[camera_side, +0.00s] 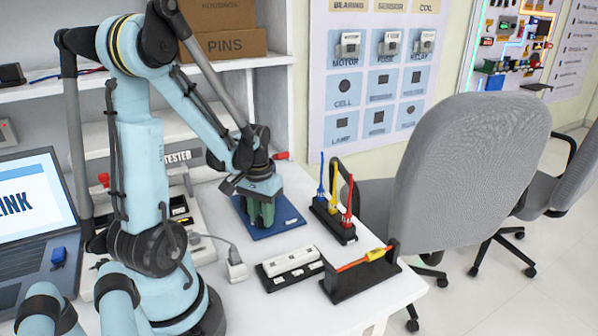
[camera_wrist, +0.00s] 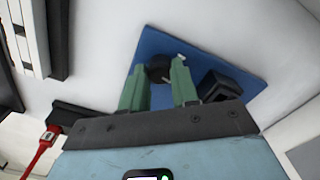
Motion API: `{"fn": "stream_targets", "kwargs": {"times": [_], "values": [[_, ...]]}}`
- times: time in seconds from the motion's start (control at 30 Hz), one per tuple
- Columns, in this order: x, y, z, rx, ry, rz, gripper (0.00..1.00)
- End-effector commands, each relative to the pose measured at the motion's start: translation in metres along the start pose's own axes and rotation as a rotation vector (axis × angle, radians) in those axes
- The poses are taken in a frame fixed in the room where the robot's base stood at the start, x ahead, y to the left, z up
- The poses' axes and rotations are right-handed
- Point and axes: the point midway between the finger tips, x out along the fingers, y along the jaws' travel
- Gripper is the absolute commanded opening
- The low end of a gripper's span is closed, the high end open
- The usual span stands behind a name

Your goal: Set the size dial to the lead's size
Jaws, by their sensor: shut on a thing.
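A blue board (camera_side: 286,219) lies flat on the white table, below my gripper (camera_side: 260,212). In the wrist view the board (camera_wrist: 225,48) carries a dark round knob (camera_wrist: 159,73), which looks like the size dial. My gripper's green fingers (camera_wrist: 157,66) are shut on the knob, one on each side. A black block (camera_wrist: 220,85) stands on the board beside the right finger. The dial's markings cannot be read. A red-orange lead with a yellow middle (camera_side: 376,254) lies across a black stand (camera_side: 345,287) at the table's front right.
A black rack (camera_side: 333,228) holds blue, yellow and red leads upright, right of the board. A white block on a black base (camera_side: 290,264) and a white plug (camera_side: 236,270) lie in front. A laptop (camera_side: 35,210) stands left. A grey chair (camera_side: 465,170) stands beyond the table edge.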

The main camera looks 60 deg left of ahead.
Motion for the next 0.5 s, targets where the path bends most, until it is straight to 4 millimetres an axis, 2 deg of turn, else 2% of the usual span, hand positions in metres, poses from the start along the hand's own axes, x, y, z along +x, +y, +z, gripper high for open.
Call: {"fn": "stream_targets", "kwargs": {"times": [0.5], "values": [[0.0002,-0.0001,-0.0005,0.439,0.003,-0.001,0.0]]}}
